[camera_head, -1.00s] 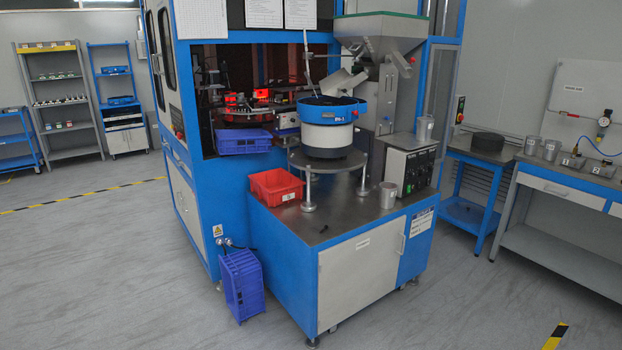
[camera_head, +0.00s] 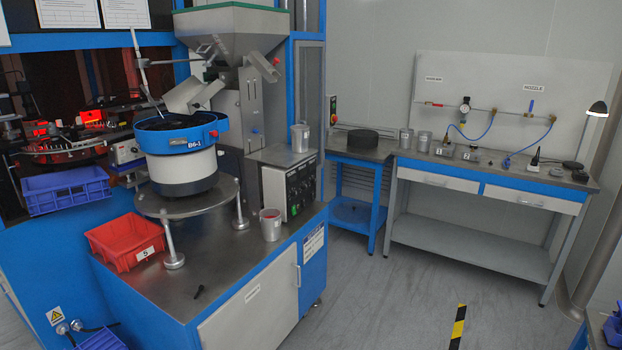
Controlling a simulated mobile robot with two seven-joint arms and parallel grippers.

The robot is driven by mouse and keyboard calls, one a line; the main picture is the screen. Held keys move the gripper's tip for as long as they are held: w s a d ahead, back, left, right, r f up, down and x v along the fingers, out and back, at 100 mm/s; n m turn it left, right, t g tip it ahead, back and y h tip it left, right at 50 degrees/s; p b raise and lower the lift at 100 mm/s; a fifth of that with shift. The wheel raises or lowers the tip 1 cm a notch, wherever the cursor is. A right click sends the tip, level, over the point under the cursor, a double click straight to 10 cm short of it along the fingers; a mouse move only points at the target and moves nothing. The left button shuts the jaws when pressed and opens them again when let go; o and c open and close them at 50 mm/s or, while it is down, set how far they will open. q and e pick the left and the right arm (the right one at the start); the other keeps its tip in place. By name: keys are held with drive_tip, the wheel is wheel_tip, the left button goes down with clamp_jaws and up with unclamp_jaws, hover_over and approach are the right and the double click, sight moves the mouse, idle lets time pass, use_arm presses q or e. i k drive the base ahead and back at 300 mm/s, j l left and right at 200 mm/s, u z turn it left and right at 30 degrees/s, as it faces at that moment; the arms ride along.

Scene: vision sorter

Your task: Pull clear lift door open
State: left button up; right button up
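The blue-framed sorting machine fills the left side. Its window opening (camera_head: 88,75) shows red-lit parts of a turntable (camera_head: 65,145) inside. Whether a clear lift door covers this opening, and whether it is up or down, I cannot tell. Papers (camera_head: 124,13) hang at the top of the opening. A blue bowl feeder (camera_head: 183,137) stands on a round metal plate in front of the machine, below a steel hopper (camera_head: 228,38). Neither of my grippers is in view.
A red bin (camera_head: 124,241), a blue bin (camera_head: 66,190) and a metal cup (camera_head: 270,224) stand around the feeder. A workbench (camera_head: 440,240) with hoses and cups stands along the right wall. The floor (camera_head: 400,300) between is clear, with a yellow-black stripe (camera_head: 458,325).

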sight(297, 44)
drive_tip(key=i+l, duration=0.2)
drive_tip(key=i, duration=0.2)
drive_tip(key=i+l+z, duration=0.1)
drive_tip(key=i, duration=0.25)
drive_tip(key=i+l+z, duration=0.1)
drive_tip(key=i, duration=0.3)
drive_tip(key=i+l+u, duration=0.3)
drive_tip(key=l, duration=0.3)
drive_tip(key=i+l+u, duration=0.15)
drive_tip(key=i+l, duration=0.15)
drive_tip(key=i+l+u, duration=0.1)
drive_tip(key=i+l, duration=0.35)
drive_tip(key=i+l+u, duration=0.15)
drive_tip(key=i, duration=0.25)
drive_tip(key=i+u, duration=0.15)
drive_tip(key=i, duration=0.2)
drive_tip(key=i+l+u, duration=0.1)
drive_tip(key=i+l, duration=0.15)
drive_tip(key=i, duration=0.1)
